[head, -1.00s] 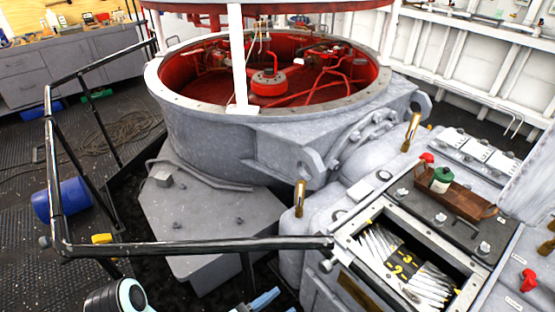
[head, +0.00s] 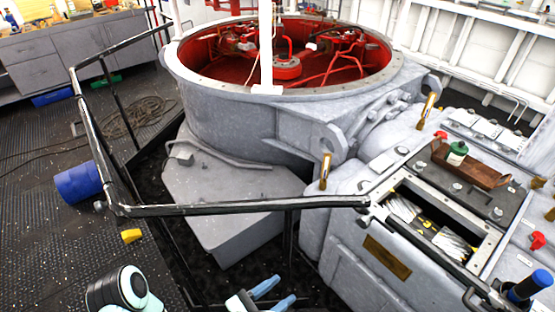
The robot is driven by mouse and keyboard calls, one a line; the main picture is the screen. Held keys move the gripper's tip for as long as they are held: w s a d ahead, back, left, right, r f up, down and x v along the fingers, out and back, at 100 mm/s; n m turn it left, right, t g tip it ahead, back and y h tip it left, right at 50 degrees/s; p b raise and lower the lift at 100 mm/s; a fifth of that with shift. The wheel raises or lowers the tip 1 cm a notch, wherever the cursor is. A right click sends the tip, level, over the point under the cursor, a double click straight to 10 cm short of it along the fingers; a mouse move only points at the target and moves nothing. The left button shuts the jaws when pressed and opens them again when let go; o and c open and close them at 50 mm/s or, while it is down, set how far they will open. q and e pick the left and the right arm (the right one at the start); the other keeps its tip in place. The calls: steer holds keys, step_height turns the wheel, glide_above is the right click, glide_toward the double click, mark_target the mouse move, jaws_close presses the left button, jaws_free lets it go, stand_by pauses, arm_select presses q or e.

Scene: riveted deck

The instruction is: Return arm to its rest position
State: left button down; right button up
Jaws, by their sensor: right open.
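My right gripper (head: 284,288) shows at the bottom middle of the head view. Its two light-blue fingers are spread apart with nothing between them, over the dark floor in front of the railing. A white and dark rounded link of my own body (head: 125,290) with a pale teal ring shows at the lower left; I cannot tell which arm it belongs to. My left gripper is not in view.
A black railing (head: 230,208) crosses in front of the grey machine (head: 240,135) with its red interior. A blue drum (head: 78,183) and a yellow block (head: 131,236) lie at left. A compartment of white items (head: 455,247) and a wooden tray (head: 480,172) are at right.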

steer(key=s+d+f+m+g+y, duration=0.2)
steer(key=s+d+f+g, duration=0.1)
steer(key=d+f+g, duration=0.65)
steer(key=s+f+m+g+y+p, duration=0.3)
steer(key=s+f+m+g+y, duration=0.75)
steer(key=s+f, duration=0.55)
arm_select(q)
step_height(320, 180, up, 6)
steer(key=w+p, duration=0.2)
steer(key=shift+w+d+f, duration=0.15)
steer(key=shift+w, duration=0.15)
arm_select(e)
steer(key=w+d+f+m+t+y, duration=0.1)
steer(key=m+t, duration=0.1)
steer(key=m, duration=0.3)
steer(key=w+d+f+m+t+y, duration=0.1)
steer(key=m+t+y, duration=0.1)
steer(key=m, duration=0.4)
steer(key=w+d+f+m+t+y, duration=0.1)
steer(key=w+m+t+y, duration=0.1)
steer(key=m+t, duration=0.2)
steer(key=shift+d+m, duration=0.15)
steer(key=shift+m, duration=0.9)
